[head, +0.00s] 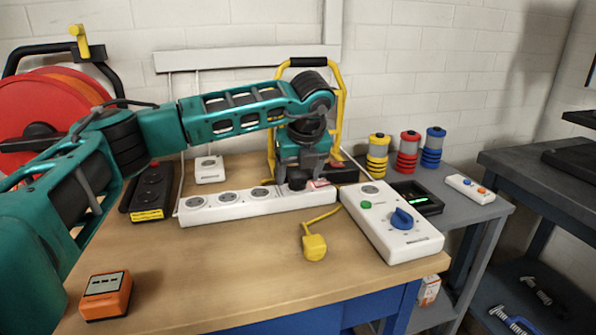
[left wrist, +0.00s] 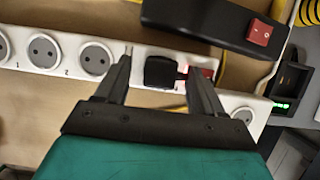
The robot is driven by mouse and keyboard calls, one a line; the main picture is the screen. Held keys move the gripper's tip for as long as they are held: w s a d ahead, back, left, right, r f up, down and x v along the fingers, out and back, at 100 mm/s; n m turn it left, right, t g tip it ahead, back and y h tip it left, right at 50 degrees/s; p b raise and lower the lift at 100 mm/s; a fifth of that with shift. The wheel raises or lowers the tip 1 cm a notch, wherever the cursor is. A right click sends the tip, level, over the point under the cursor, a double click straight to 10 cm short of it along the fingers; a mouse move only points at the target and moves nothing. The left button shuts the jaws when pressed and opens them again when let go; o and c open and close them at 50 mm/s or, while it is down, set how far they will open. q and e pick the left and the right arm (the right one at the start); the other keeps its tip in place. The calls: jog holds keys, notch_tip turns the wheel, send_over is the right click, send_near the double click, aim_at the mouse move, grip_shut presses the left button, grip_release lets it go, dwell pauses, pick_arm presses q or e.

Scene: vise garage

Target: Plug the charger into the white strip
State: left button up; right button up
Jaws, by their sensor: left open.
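The white strip (head: 245,208) lies across the wooden bench with a row of round sockets and a red switch at its right end; it also shows in the left wrist view (left wrist: 20,62). A black block, the charger (left wrist: 160,71), sits at the socket position beside the red switch. I cannot tell whether it is fully seated. In the head view the charger (head: 297,185) is partly hidden by my gripper. My left gripper (head: 302,175) points down over it, open, with a fingertip on either side in the left wrist view (left wrist: 158,62). My right gripper is out of view.
A yellow plug (head: 314,247) with its cord lies in front of the strip. A white control box (head: 400,243) with a blue knob stands to the right. Behind the strip are a black unit with a red switch (left wrist: 205,20) and a yellow frame (head: 341,110).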

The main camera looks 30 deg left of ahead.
pick_arm(q)
jog(key=p+v, duration=0.1)
jog(key=v, duration=1.2)
jog(key=shift+f, duration=0.1)
